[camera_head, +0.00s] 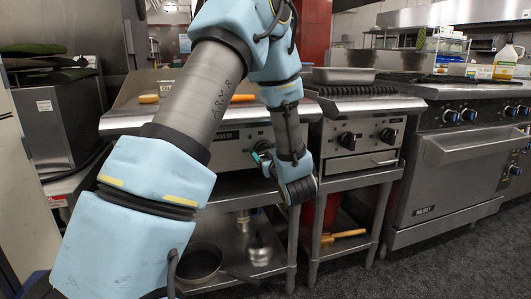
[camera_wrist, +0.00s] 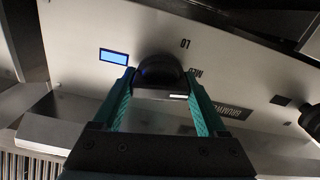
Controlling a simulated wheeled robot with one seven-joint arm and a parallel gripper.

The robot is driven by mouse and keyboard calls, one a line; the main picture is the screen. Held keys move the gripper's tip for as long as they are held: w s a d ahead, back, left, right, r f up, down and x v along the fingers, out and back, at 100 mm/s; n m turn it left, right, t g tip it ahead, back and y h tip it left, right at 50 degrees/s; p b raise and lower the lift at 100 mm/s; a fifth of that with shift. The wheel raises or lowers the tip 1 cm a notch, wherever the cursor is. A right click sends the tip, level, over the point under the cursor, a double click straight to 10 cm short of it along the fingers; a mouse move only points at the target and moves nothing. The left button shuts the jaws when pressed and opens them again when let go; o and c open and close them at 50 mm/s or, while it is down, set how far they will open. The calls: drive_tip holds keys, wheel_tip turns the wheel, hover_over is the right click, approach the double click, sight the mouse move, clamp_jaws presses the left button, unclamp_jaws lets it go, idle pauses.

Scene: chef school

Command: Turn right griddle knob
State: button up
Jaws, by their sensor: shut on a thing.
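The griddle (camera_head: 125,116) stands at the left of the cooking line, and my arm crosses in front of it. In the wrist view a black knob (camera_wrist: 160,68) sits on the griddle's pale metal front panel (camera_wrist: 225,75). My gripper (camera_wrist: 162,88) has its two teal fingers on either side of this knob and is shut on it. In the head view my gripper (camera_head: 264,160) is at the right part of the griddle front, and the wrist hides most of the knob there. The knob's turn angle is hard to tell.
A charbroiler with two black knobs (camera_head: 349,140) stands just right of the griddle. A range with an oven (camera_head: 460,160) is further right. A pan (camera_head: 200,262) lies on the shelf below. The dark floor (camera_head: 450,262) in front is clear.

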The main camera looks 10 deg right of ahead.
drive_tip(key=shift+m, duration=0.3)
drive_tip(key=m+p, duration=0.3)
drive_tip(key=shift+r, duration=0.15)
drive_tip(key=m+p, duration=0.4)
drive_tip(key=m, duration=0.2)
drive_tip(key=shift+p, duration=0.3)
drive_tip(key=m+p, duration=0.4)
drive_tip(key=m, duration=0.1)
drive_tip(key=m+p, duration=0.3)
drive_tip(key=m, duration=0.2)
drive_tip(key=shift+f+m, duration=0.2)
drive_tip(key=shift+m, duration=0.1)
drive_tip(key=o, duration=1.3)
